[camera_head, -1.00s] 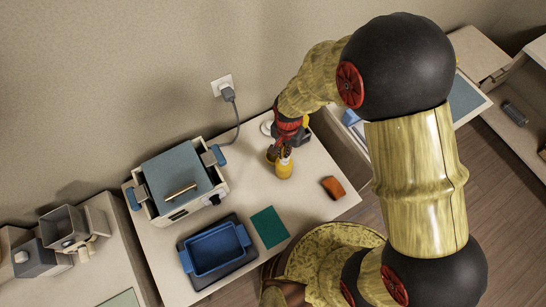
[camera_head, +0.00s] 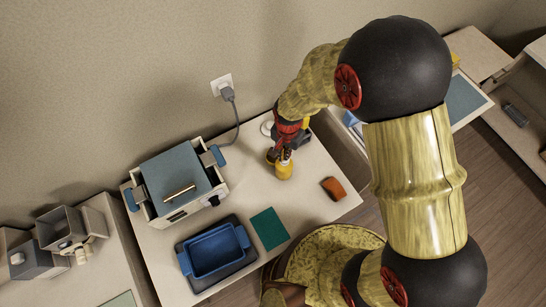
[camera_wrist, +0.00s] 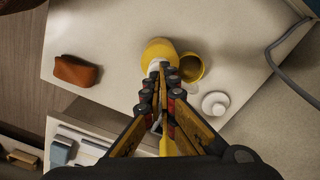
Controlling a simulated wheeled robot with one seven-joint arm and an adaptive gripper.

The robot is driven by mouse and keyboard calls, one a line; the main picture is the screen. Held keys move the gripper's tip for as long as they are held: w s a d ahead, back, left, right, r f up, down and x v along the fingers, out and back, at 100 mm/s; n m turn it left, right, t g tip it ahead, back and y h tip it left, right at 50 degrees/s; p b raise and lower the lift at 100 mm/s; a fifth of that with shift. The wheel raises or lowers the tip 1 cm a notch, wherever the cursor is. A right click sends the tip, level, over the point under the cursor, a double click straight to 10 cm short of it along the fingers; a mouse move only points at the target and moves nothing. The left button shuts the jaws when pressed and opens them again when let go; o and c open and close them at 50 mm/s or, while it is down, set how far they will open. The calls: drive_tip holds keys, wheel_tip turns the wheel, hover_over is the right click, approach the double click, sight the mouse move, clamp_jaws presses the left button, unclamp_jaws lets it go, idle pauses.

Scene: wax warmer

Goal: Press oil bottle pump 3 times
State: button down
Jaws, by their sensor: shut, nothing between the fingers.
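The oil bottle (camera_head: 284,171) is yellow with a white pump top and stands upright on the table near its back right part. In the wrist view the yellow bottle (camera_wrist: 158,51) shows just beyond my fingertips, with part of its white pump (camera_wrist: 155,65) visible between it and the fingers. My gripper (camera_head: 284,152) is shut with nothing between the fingers and is right over the pump. It also shows in the wrist view (camera_wrist: 163,66). The fingertips look to be at the pump head, but I cannot tell whether they touch it.
An open yellow cup (camera_wrist: 191,67) and a white round item (camera_wrist: 215,104) stand close by the bottle. An orange block (camera_head: 333,188) lies to its right. The warmer (camera_head: 180,185), blue tray (camera_head: 215,250) and green cloth (camera_head: 269,228) are to the left. A grey cord (camera_head: 236,125) runs to the wall.

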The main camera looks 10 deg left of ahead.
drive_tip(key=shift+r+p, duration=0.85)
drive_tip(key=shift+r, duration=0.7)
drive_tip(key=shift+f, duration=0.25)
drive_tip(key=shift+f+b, duration=1.3)
drive_tip(key=shift+f, duration=0.15)
drive_tip(key=shift+r, duration=0.1)
drive_tip(key=shift+r+p, duration=1.05)
drive_tip(key=shift+r, duration=0.55)
drive_tip(key=shift+r, duration=0.15)
wheel_tip(320, 180, up, 6)
drive_tip(key=p, duration=0.3)
drive_tip(key=shift+p, duration=0.3)
